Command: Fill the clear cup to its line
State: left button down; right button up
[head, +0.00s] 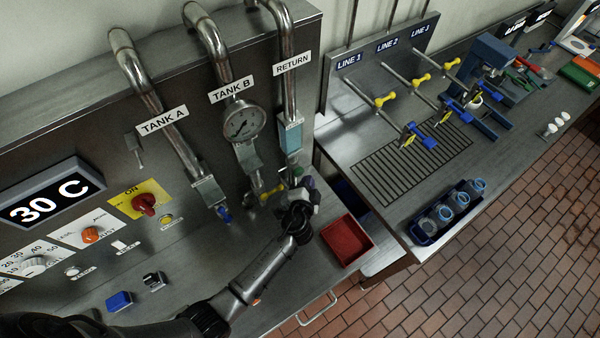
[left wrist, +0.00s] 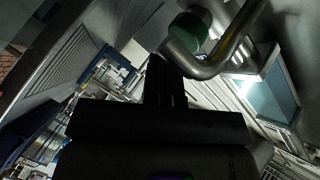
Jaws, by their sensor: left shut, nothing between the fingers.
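My left gripper (head: 303,190) is shut and empty, just below the RETURN pipe (head: 291,100) and its pale sight window (head: 291,138). In the left wrist view its dark fingers (left wrist: 165,82) are together, close to a bent metal pipe (left wrist: 205,62) and a green round part (left wrist: 188,33); I cannot tell whether they touch. Clear cups (head: 460,200) stand in a dark blue caddy (head: 425,228) on the right bench; no fill line can be made out. Valves with yellow handles (head: 385,99) sit on the LINE 1, LINE 2 and LINE 3 pipes. My right gripper is not in view.
A red tray (head: 347,240) lies right of my left gripper. A slotted drain grate (head: 410,165) lies below the line outlets. The panel has a display reading 30 C (head: 45,198) and a red ON knob (head: 144,204). A gauge (head: 240,122) is on TANK B's pipe.

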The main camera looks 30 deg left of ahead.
pick_arm(q)
jog(key=shift+w+a, duration=0.1)
jog(key=shift+a, duration=0.15)
dwell(0.3)
jog(key=shift+w+a, duration=0.1)
jog(key=shift+a, duration=0.05)
jog(key=shift+w+a, duration=0.3)
jog(key=shift+a, duration=0.3)
dwell(2.5)
jog(key=shift+d, duration=0.1)
dwell(3.4)
jog(key=shift+s+d+b, duration=0.4)
jog(key=shift+s+d, duration=0.1)
jog(key=shift+d, duration=0.35)
